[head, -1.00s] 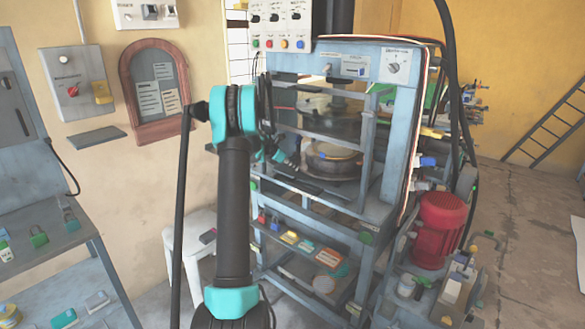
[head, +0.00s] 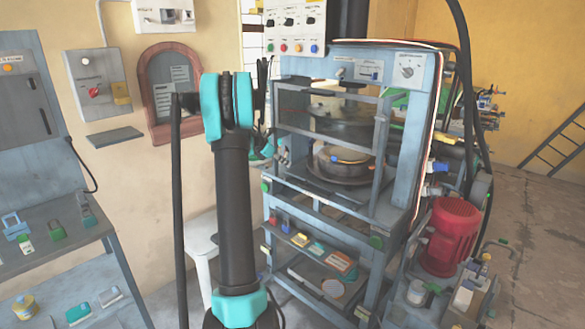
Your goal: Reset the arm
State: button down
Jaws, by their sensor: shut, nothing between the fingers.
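My arm stands upright in the middle of the head view, black with teal joints, and bends away from me at its top. My gripper (head: 283,155) is small and partly hidden behind the arm, near the left front post of the plate press (head: 408,150). It is shut and holds nothing. Whether it touches the press frame I cannot tell. The press is a grey-blue frame with a round metal plate unit (head: 342,162) inside, to the right of the gripper.
A control box (head: 296,27) with knobs and coloured buttons hangs above the press. A red motor (head: 450,238) stands at its lower right. A white stool (head: 203,250) is behind my arm. Workbench shelves (head: 40,232) with padlocks are at left. Open floor lies at far right.

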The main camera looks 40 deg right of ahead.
jog(key=shift+a+r, duration=0.3)
jog(key=shift+a, duration=0.1)
jog(key=shift+w, duration=0.1)
jog(key=s+a+f+m+t+y, duration=0.15)
jog(key=a+m, duration=0.25)
jog(key=a, duration=1.2)
jog(key=s+a+f+m+t+y, duration=0.1)
jog(key=s+a+m+t+y, duration=0.15)
jog(key=a, duration=1.25)
jog(key=s+a+f+m+t+y, duration=0.1)
jog(key=s+a+f+m, duration=0.3)
jog(key=s+a, duration=0.6)
jog(key=s+a+f+m+y, duration=0.4)
jog(key=s+a, duration=0.6)
jog(key=a, duration=0.5)
jog(key=shift+f+m+t, duration=0.4)
jog(key=shift+f+m, duration=0.25)
jog(key=shift+m, duration=0.1)
